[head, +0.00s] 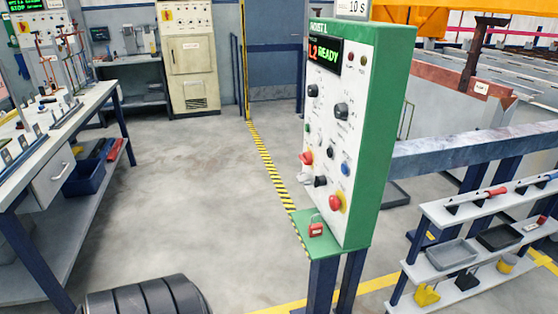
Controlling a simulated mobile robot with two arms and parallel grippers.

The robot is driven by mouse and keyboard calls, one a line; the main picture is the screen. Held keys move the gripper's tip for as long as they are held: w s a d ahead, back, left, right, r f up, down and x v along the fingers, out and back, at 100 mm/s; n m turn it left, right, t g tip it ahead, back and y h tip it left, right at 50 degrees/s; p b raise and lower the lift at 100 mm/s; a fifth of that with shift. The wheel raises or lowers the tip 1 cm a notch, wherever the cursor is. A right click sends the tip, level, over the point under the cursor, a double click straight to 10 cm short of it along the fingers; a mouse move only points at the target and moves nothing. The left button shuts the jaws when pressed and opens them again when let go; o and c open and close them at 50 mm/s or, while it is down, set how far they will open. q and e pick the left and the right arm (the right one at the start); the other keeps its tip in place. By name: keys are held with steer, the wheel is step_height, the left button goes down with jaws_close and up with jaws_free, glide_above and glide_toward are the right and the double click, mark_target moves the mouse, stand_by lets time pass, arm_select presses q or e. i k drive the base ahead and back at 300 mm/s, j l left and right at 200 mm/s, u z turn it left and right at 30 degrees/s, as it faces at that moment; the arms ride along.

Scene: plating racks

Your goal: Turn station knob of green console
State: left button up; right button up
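The green console (365,130) stands upright right of the middle, on dark blue legs. Its white front faces left and carries a lit display (324,57) reading "L2 READY". Below the display are a black knob (313,90) on the left and a larger black knob (341,110) on the right. Several smaller knobs and buttons sit lower, with a red mushroom button (336,203) near the bottom. The labels are too small to read, so I cannot tell which knob is the station knob.
A red padlock (316,229) sits on the console's bottom ledge. A white shelf rack (440,215) with trays and tools stands at right, beside a long tank rail (470,145). A workbench (60,125) lines the left. The grey floor (210,190) left of the console is clear.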

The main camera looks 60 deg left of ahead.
mark_target(312, 90)
steer(key=u, duration=1.35)
